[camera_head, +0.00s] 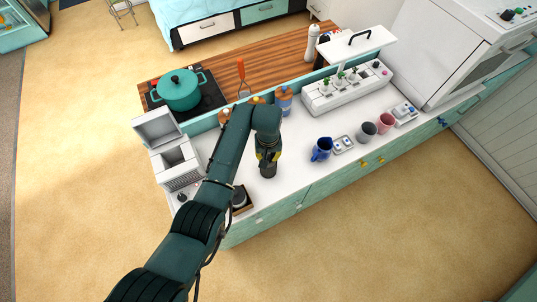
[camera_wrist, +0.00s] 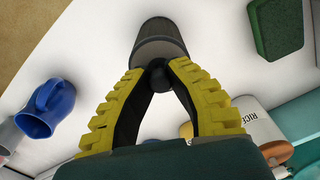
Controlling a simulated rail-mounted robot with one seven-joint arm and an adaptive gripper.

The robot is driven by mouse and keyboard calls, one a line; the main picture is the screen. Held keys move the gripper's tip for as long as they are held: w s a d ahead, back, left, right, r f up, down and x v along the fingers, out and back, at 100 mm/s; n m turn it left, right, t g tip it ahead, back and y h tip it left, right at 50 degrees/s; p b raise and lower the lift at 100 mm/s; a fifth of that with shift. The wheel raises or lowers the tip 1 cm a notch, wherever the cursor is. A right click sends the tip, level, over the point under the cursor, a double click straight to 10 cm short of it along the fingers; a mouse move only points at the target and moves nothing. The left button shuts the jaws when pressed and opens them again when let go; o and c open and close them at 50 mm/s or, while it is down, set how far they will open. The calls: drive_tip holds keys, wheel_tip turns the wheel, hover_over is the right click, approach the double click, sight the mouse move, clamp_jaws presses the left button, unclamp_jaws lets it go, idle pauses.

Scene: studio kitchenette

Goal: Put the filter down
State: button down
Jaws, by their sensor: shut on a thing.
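The filter appears to be a dark grey cylinder (camera_wrist: 160,42) with a round black knob, seen in the wrist view straight ahead of my fingers. My gripper (camera_wrist: 159,72) has its yellow ribbed fingertips closed on the knob. In the head view my gripper (camera_head: 268,154) is over the white counter (camera_head: 300,178), with the filter (camera_head: 268,171) below it, roughly upright. I cannot tell whether its base touches the counter or hangs just above it. My arm covers part of the counter to the left.
A blue mug (camera_head: 321,150), a grey cup (camera_head: 366,132) and a pink cup (camera_head: 386,123) stand to the right. A small tray (camera_head: 249,208) is front left, near an open white appliance (camera_head: 176,165). A green block (camera_wrist: 277,30) and a rice canister (camera_wrist: 262,124) are nearby.

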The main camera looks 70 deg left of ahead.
drive_tip(key=shift+w+f, duration=0.1)
drive_tip(key=c, duration=1.1)
unclamp_jaws()
wheel_tip(320, 180, up, 12)
drive_tip(key=shift+r, duration=0.15)
